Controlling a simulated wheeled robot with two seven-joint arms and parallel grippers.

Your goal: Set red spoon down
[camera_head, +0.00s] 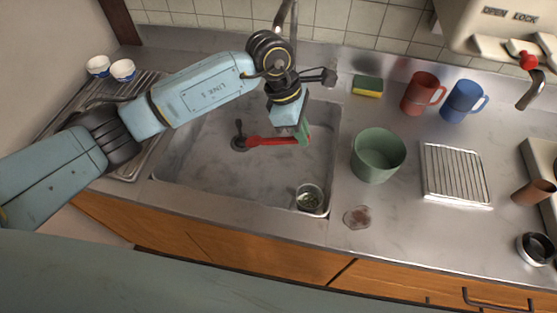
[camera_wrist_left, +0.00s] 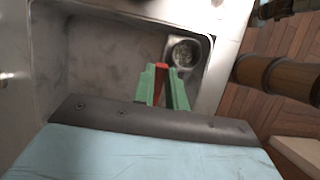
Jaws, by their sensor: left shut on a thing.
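The red spoon (camera_head: 270,142) is held over the sink basin by my left gripper (camera_head: 304,134), its bowl end pointing left in the head view. In the left wrist view the spoon's red handle (camera_wrist_left: 160,82) shows between the green fingers of the left gripper (camera_wrist_left: 162,88), which are shut on it. The sink basin (camera_head: 190,165) lies below, with a strainer (camera_head: 310,198) in its near right corner. I cannot tell how high the spoon is above the basin floor. My right gripper is in neither view.
A green pot (camera_head: 378,155) stands right of the sink. A red mug (camera_head: 421,94), a blue mug (camera_head: 462,102) and a sponge (camera_head: 367,86) are behind it. A wire rack (camera_head: 455,173) lies further right. A brownish stain (camera_head: 357,217) marks the counter. Two small cups (camera_head: 122,70) stand far left.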

